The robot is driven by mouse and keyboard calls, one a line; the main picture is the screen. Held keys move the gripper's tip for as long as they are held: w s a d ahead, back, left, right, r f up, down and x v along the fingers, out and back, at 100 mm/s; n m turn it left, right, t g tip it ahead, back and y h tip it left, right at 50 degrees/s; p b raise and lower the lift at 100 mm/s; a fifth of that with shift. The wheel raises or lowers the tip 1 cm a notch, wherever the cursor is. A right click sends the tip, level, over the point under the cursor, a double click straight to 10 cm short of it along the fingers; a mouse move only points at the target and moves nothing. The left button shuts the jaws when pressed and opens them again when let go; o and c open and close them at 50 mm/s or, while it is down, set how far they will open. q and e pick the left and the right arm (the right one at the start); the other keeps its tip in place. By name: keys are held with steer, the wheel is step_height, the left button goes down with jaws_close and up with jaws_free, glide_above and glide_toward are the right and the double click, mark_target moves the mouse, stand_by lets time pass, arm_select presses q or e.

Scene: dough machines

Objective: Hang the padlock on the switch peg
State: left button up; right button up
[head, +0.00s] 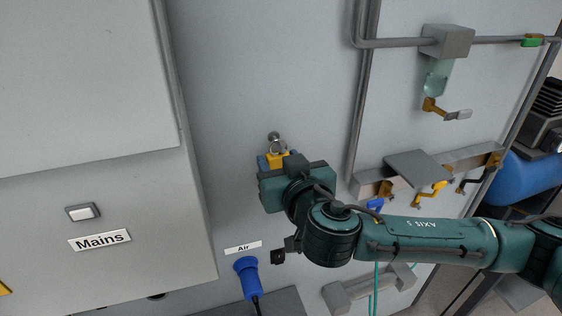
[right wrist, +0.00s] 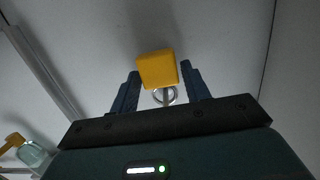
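A yellow padlock (head: 277,158) is at the grey panel in the middle of the head view. My right gripper (head: 275,163) reaches it from the right, with its blue fingers on either side of the body. A round metal peg end (head: 273,138) shows just above the padlock. A silver ring (right wrist: 165,97) shows beside the body in the wrist view. Whether the shackle is around the peg cannot be told. My left gripper is not in view.
A large box labelled Mains (head: 99,240) juts out at the left. A blue plug (head: 246,277) is below the Air label (head: 243,247). At the right are a rack (head: 466,158) with hanging padlocks, pipes (head: 392,43) and a clear bowl (head: 437,78).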

mark_target(280, 159)
steer(key=c, duration=0.7)
steer(key=shift+r, duration=0.15)
steer(key=shift+s+r+p, duration=0.2)
steer(key=shift+r+p, duration=0.2)
steer(key=shift+r, duration=0.05)
steer(key=shift+f+v, duration=0.15)
steer(key=shift+v, duration=0.8)
steer(key=shift+f+v, duration=0.15)
steer(key=shift+v, duration=0.8)
steer(key=shift+s+d, duration=0.1)
steer(key=shift+f+v, duration=0.15)
steer(key=shift+v, duration=1.35)
steer(key=shift+f+v, duration=0.1)
steer(key=shift+v, duration=1.4)
